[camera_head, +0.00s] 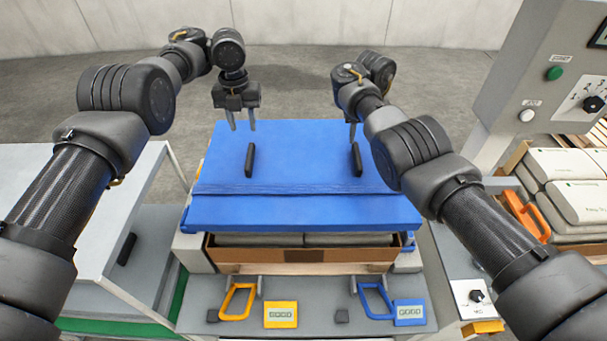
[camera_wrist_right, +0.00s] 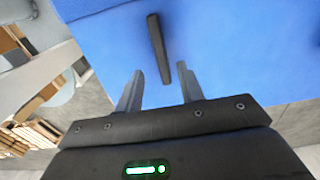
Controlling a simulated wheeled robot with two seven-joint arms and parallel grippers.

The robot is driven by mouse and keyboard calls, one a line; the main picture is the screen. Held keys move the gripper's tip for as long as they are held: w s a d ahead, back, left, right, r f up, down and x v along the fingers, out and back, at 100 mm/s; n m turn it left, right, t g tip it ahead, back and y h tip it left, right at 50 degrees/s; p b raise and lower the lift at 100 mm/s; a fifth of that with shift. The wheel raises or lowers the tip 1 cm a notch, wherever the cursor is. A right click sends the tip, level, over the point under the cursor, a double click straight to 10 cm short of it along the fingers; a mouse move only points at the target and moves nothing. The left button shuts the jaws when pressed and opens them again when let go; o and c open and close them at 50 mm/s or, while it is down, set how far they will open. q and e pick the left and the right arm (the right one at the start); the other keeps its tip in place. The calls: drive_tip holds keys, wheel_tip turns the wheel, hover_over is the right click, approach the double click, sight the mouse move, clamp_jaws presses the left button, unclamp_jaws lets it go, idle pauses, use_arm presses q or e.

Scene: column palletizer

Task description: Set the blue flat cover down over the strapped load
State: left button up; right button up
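The blue flat cover (camera_head: 290,172) lies over the top of the strapped load (camera_head: 320,240) in the head view, with grey bags in a cardboard tray showing under its front edge. The cover has a left black handle (camera_head: 250,159) and a right black handle (camera_head: 356,160). My left gripper (camera_head: 242,124) is open and empty, apart from the left handle and behind it in the picture. My right gripper (camera_wrist_right: 150,92) is open in the right wrist view, with the right handle (camera_wrist_right: 158,48) ahead of its fingers and not gripped. In the head view my right arm partly hides that gripper.
A yellow handle (camera_head: 238,302) and a blue handle (camera_head: 376,300) sit on the front station below the load. A grey table (camera_head: 75,190) stands at left. A control panel (camera_head: 555,80) and stacked bags (camera_head: 570,185) stand at right. Open floor lies behind the cover.

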drive_tip(key=shift+r, duration=2.4)
drive_tip(key=shift+r, duration=0.1)
